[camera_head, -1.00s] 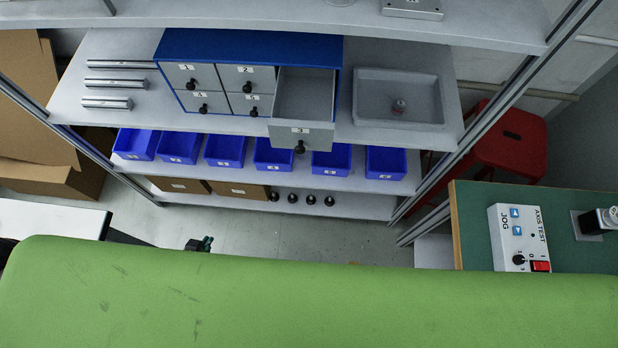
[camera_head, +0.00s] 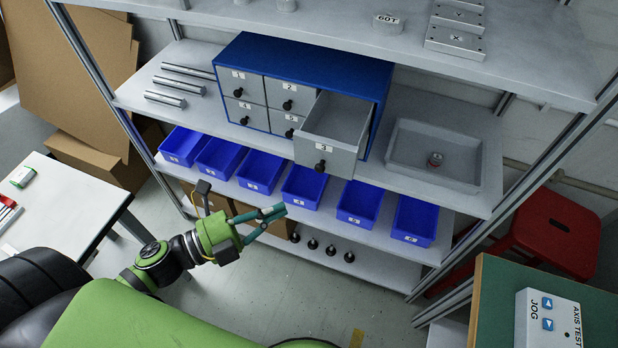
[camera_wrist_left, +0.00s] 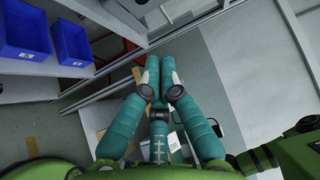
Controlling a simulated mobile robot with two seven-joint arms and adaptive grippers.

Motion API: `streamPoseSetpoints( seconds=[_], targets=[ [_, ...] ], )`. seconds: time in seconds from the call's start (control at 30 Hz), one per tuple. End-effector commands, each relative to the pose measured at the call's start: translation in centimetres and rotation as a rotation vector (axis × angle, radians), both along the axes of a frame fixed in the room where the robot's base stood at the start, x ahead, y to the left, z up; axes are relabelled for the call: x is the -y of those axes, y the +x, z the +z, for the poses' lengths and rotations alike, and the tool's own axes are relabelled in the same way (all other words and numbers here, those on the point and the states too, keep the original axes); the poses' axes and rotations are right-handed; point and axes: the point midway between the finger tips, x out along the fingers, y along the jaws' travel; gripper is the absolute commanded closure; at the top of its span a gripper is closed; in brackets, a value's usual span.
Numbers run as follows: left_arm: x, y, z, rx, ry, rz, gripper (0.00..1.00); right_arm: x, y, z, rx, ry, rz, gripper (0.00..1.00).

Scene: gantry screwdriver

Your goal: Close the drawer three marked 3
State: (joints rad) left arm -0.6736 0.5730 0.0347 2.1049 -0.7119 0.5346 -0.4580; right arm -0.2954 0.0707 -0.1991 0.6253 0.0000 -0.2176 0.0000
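Drawer three (camera_head: 325,150) is the grey drawer with a black knob (camera_head: 320,166) in the blue cabinet (camera_head: 310,68) on the shelf. It is pulled well out and its empty inside shows. The other drawers are shut. My left gripper (camera_head: 284,209), with teal fingers, is below and to the left of this drawer, in front of the blue bins, apart from the knob. Its fingertips (camera_wrist_left: 159,62) come together in the left wrist view, with nothing seen between them. Drawer three does not show in the wrist view. My right gripper is not in view.
Blue bins (camera_head: 303,187) stand on the shelf below the cabinet. A grey tray (camera_head: 432,168) lies to its right. A white table (camera_head: 70,205) is at left, a green-topped bench (camera_head: 496,300) at right. Shelf posts frame the rack. Floor before it is clear.

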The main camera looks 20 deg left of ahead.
Motion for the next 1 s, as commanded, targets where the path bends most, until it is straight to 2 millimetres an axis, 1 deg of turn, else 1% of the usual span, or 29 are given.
streamPoseSetpoints(
  seconds=[0.03,0.3,0.4,0.5,0.7,1.0],
  targets=[
    [0.8,0.9,0.6,0.006,-0.001,-0.002,1.0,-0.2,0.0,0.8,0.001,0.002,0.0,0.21],
    [4.3,4.8,0.7,0.002,-0.002,0.002,1.0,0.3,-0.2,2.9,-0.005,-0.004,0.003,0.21],
    [4.1,6.3,0.6,0.001,0.0,0.003,1.0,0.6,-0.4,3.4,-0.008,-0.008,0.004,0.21],
    [4.0,7.4,0.5,0.0,0.0,0.003,1.0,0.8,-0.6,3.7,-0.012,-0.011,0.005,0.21],
    [4.0,8.4,0.4,-0.002,-0.002,0.002,1.0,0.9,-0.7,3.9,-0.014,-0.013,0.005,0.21],
    [3.9,8.4,0.3,-0.002,-0.002,0.002,1.0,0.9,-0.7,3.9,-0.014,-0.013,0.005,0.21]
  ],
)
